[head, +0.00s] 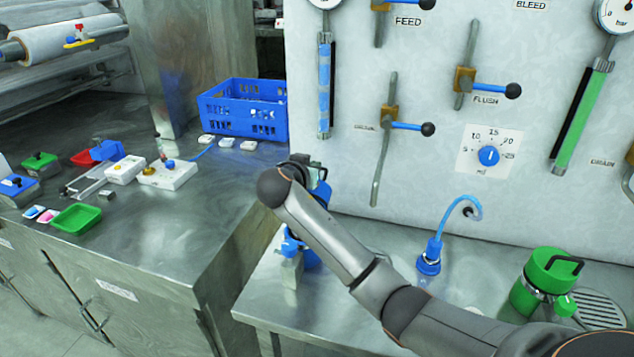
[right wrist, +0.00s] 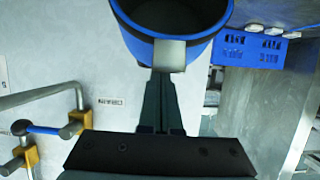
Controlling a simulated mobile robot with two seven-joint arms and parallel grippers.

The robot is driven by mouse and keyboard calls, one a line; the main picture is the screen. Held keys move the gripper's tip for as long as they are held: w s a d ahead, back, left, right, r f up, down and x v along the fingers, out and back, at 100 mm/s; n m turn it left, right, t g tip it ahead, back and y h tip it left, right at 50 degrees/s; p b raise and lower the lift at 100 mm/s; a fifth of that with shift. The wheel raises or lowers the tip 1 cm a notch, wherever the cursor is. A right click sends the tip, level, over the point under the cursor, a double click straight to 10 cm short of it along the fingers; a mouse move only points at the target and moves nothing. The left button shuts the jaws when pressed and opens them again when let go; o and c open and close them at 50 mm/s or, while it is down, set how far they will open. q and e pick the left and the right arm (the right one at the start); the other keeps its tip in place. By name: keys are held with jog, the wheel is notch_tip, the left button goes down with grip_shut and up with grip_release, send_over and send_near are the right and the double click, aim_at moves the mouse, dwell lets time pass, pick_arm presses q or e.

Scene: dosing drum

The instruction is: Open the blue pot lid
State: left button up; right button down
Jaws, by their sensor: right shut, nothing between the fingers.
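The blue pot (head: 321,197) stands at the left end of the right-hand steel counter, mostly hidden behind my right arm in the head view. In the right wrist view a round blue body (right wrist: 208,50) with a dark grey round face or inside fills the top, with a pale grey block (right wrist: 170,55) on its near edge. I cannot tell whether this face is a lid or an opening. My right gripper (head: 314,170) is at the pot's top. Its fingers (right wrist: 162,100) are together and empty, ending close to the grey block; contact is unclear. My left gripper is out of view.
A green pot (head: 541,284) with a black handle stands at the right beside a drain grate (head: 600,308). A blue fitting with a hose (head: 429,258) stands between. The valve panel (head: 440,60) rises behind. A blue crate (head: 243,110) and small parts occupy the left counter.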

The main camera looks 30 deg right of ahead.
jog(key=shift+g+y, duration=0.3)
jog(key=shift+y, duration=0.3)
jog(key=shift+r+b+x, duration=0.15)
jog(key=shift+b+x, duration=0.05)
jog(key=shift+x, duration=1.4)
jog(key=shift+r+b+x, duration=0.15)
jog(key=shift+b+x, duration=0.05)
jog(key=shift+x, duration=1.35)
jog(key=shift+w+d, duration=0.1)
jog(key=shift+w, duration=0.05)
